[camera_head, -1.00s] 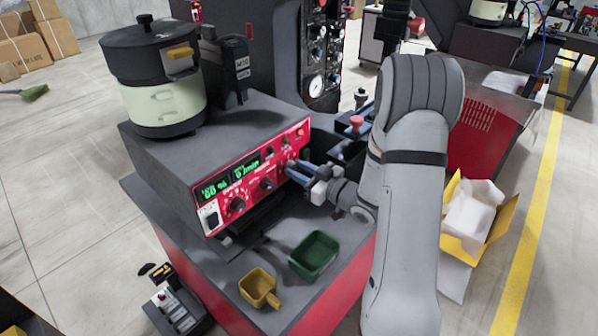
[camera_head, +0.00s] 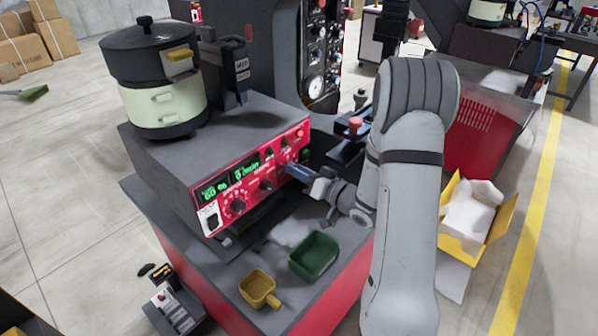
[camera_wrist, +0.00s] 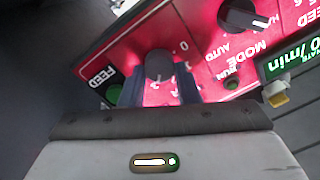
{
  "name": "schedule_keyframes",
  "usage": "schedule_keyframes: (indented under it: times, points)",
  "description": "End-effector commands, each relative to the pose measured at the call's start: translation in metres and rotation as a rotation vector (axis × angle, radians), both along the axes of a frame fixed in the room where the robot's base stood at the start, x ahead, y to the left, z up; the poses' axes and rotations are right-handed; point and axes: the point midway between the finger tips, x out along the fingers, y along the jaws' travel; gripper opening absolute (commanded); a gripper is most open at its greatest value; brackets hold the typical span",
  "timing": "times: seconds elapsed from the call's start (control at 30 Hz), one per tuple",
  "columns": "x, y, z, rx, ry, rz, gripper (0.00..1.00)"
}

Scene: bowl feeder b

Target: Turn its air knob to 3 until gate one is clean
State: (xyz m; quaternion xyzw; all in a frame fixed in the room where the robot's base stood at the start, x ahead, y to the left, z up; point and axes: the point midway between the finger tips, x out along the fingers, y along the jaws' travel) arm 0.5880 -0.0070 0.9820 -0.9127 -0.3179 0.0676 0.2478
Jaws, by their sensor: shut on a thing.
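The red control panel (camera_head: 250,178) is on the front of the grey feeder unit, with two green displays and several knobs. The left display seems to read 60 % and the right one 0 /min. My gripper (camera_head: 290,169) reaches in from the right to the panel's right end. In the wrist view my gripper (camera_wrist: 160,88) is shut on a dark knob (camera_wrist: 158,64), a finger on each side. A 0 mark shows beside this knob; its pointer and other marks are not clear. I cannot make out gate one.
A cream bowl (camera_head: 165,105) with a black lid stands on the unit. A green tray (camera_head: 314,256) and a yellow scoop (camera_head: 258,288) lie on the bench below the panel. A dark fixture with a red button (camera_head: 355,124) stands behind my gripper.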

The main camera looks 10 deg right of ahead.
Motion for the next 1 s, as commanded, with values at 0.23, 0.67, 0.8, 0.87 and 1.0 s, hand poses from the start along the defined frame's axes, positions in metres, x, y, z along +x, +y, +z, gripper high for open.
schedule_keyframes:
  times: [0.23,0.67,0.8,0.87,1.0]
  points:
    - [-0.0008,0.0008,-0.0013,0.006,0.007,0.003,0.06]
    - [-0.0004,0.0005,-0.0008,0.004,0.005,0.001,0.50]
    - [-0.0002,0.0005,-0.0005,0.004,0.004,0.001,0.51]
    - [-0.0002,0.0004,-0.0004,0.004,0.004,0.001,0.51]
    - [-0.0055,-0.0043,-0.0012,0.004,0.003,-0.001,0.51]
